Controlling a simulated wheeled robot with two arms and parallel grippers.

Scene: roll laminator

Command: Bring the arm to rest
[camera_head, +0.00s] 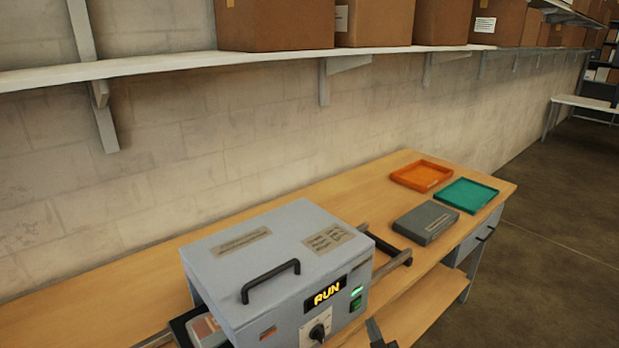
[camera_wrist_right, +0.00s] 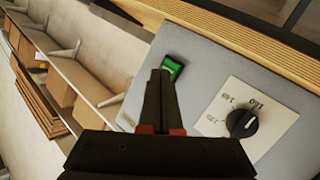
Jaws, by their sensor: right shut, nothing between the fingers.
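The grey roll laminator (camera_head: 285,265) stands on the wooden bench, its black lid handle (camera_head: 270,281) lying along the top. Its display (camera_head: 325,293) reads RUN, and a green light shows on the front beside it. My right gripper (camera_head: 374,332) shows only as a tip at the bottom edge, just right of the laminator's front. In the right wrist view its fingers (camera_wrist_right: 161,82) are shut and empty, with the tips close to the green switch (camera_wrist_right: 174,68); I cannot tell if they touch it. The black dial (camera_wrist_right: 241,123) is to the right. My left gripper is not in view.
An orange tray (camera_head: 421,175), a teal tray (camera_head: 466,195) and a grey box (camera_head: 426,222) sit on the bench's far right part. A shelf (camera_head: 180,66) with cardboard boxes runs along the wall above. Open floor (camera_head: 540,270) lies to the right.

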